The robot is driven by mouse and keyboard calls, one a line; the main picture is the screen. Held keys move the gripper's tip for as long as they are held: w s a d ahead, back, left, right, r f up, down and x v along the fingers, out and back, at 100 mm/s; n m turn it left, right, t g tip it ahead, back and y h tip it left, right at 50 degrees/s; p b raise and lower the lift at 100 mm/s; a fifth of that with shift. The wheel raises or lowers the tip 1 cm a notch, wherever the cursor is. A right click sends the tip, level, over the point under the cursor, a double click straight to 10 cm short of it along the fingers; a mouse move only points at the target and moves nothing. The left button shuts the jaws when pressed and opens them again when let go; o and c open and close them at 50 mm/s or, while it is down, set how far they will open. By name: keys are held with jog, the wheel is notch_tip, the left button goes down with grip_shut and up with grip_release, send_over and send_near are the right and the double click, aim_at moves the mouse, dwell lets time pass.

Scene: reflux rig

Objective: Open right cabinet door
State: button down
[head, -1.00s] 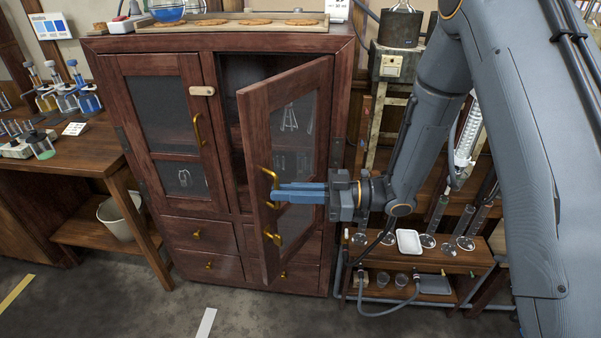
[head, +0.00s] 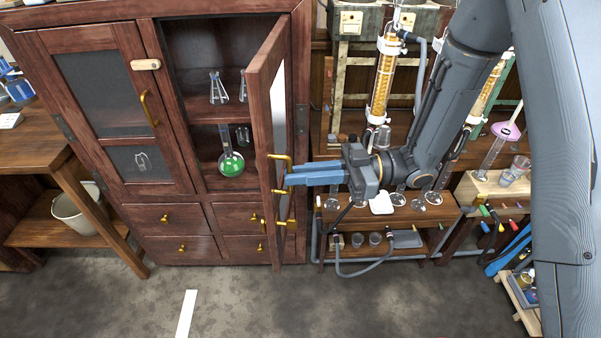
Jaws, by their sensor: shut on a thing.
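The wooden cabinet (head: 165,212) stands at the left and centre of the head view. Its right door (head: 262,110), with a glass pane, is swung well open toward me and seen nearly edge-on. My gripper (head: 285,178) is at the brass handle (head: 278,160) of this door, with its blue fingers shut on it. The fingers hide part of the handle. The left door (head: 100,110) is closed and has its own brass handle (head: 149,108). Inside the open side, a flask with green liquid (head: 231,163) stands on the lower shelf and clear flasks (head: 218,88) on the upper one.
Drawers with brass knobs (head: 165,219) lie below the doors. A low wooden bench (head: 440,217) with glassware stands right of the open door. A bucket (head: 75,208) sits on the left table's lower shelf. The floor (head: 250,305) in front is mostly clear.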

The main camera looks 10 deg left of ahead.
jog(key=shift+w+r, duration=0.15)
jog(key=shift+w, duration=0.35)
jog(key=c, duration=1.9)
grip_release()
jog(key=shift+w, duration=0.1)
jog(key=shift+o, duration=0.2)
jog(key=b+v, duration=0.2)
jog(key=v, duration=0.5)
jog(key=shift+d+b, duration=0.3)
jog(key=shift+d, duration=0.05)
